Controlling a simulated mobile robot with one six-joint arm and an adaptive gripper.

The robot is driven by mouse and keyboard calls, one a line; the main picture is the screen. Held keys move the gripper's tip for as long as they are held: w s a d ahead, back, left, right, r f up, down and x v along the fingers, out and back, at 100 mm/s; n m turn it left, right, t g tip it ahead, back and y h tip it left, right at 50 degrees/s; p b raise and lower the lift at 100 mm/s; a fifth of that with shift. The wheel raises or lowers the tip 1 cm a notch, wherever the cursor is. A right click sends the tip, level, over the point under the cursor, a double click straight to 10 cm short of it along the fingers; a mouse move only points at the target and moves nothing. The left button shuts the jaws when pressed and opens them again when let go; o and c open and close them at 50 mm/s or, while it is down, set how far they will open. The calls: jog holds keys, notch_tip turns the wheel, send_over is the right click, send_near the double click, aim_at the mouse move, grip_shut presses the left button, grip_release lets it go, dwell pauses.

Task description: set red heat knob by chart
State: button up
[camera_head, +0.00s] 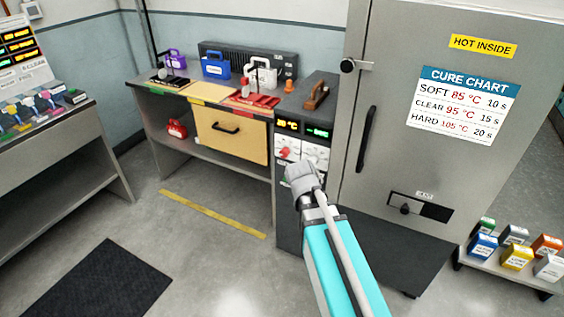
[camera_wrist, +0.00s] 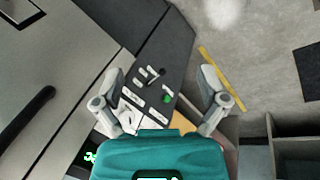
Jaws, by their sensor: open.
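The red heat knob (camera_head: 285,153) is on a white plate at the left of the control column, under a small yellow-lit °C display (camera_head: 287,126) whose digits I cannot read surely. A green display (camera_head: 318,132) is beside it. My gripper (camera_head: 301,172) is in front of the column, just below and right of the knob, apparently not holding it. In the wrist view my gripper (camera_wrist: 160,88) is open and empty, over a dark panel with a green button (camera_wrist: 167,99); the red knob does not show there. The cure chart (camera_head: 463,108) on the oven door reads SOFT 85 °C 10 s, CLEAR 95 °C 15 s, HARD 105 °C 20 s.
The grey oven (camera_head: 395,130), marked HOT INSIDE, has a door handle (camera_head: 366,139) right of my arm. A bench at left holds a wooden drawer (camera_head: 232,148) and colored items. Colored boxes (camera_head: 517,257) stand on a low shelf at right.

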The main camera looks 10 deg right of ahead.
jog(key=w+f+n+t+h+b, duration=0.35)
jog(key=w+b, duration=0.25)
jog(key=w, duration=0.3)
jog(key=n+t+h+b, duration=0.4)
jog(key=n+t+b, duration=0.6)
jog(key=n+b, duration=0.55)
send_near(283, 155)
jog(key=s+a+m+b, duration=0.1)
jog(key=s+a+m, duration=0.1)
jog(key=shift+s+d+r+g, duration=0.1)
jog(key=shift+s+r+g, duration=0.15)
jog(key=shift+r, duration=0.1)
jog(key=shift+w, duration=0.15)
jog(key=x, duration=1.3)
jog(key=shift+w+d+f, duration=0.1)
jog(key=shift+w+d, duration=0.15)
jog(key=shift+w, duration=0.05)
